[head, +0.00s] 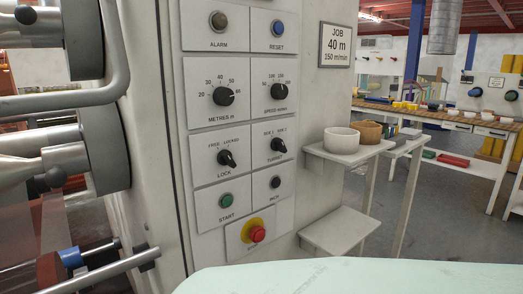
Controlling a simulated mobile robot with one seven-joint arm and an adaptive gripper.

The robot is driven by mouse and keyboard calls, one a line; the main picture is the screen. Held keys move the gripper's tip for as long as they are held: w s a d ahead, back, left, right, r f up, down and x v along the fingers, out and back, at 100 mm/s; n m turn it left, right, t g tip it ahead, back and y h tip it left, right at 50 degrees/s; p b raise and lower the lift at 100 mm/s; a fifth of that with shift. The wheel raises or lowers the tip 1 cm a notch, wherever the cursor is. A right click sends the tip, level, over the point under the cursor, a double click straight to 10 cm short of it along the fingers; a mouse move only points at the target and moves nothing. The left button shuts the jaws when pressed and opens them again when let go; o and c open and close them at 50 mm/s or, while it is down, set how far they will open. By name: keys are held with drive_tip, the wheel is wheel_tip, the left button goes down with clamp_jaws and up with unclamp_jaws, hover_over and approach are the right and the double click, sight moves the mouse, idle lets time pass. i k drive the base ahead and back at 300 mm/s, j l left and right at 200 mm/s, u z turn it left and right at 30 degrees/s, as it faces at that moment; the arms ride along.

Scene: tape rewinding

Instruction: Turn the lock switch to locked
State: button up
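The lock switch (228,158) is a black rotary knob on a pale plate marked LOCK, in the left column of the control panel (240,120). FREE is printed at its upper left and LOCKED at its upper right. The knob's bar slants from upper left to lower right, with its upper end seeming to lean toward FREE. Its pointer mark is too small to be sure. My gripper is not in view, and nothing touches the switch.
The METRES dial (224,96) is above the switch, the TURRET knob (279,145) right, the START button (226,200) below, and the red stop button (257,234) lower right. Rollers (60,150) project at left. A shelf with a white bowl (341,141) stands right.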

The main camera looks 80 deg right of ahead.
sight(224, 158)
drive_tip(key=z, duration=0.45)
drive_tip(key=l+z, duration=0.1)
drive_tip(key=z, duration=0.4)
drive_tip(key=l+z, duration=0.1)
drive_tip(key=z, duration=0.8)
drive_tip(key=k+j, duration=0.1)
drive_tip(key=j, duration=0.3)
drive_tip(key=k+j+z, duration=0.1)
drive_tip(key=j, duration=0.25)
drive_tip(key=k+j, duration=0.15)
drive_tip(key=j, duration=0.2)
drive_tip(key=k+j+z, duration=0.15)
drive_tip(key=j, duration=0.25)
drive_tip(key=i+l+u, duration=0.1)
drive_tip(key=l, duration=0.2)
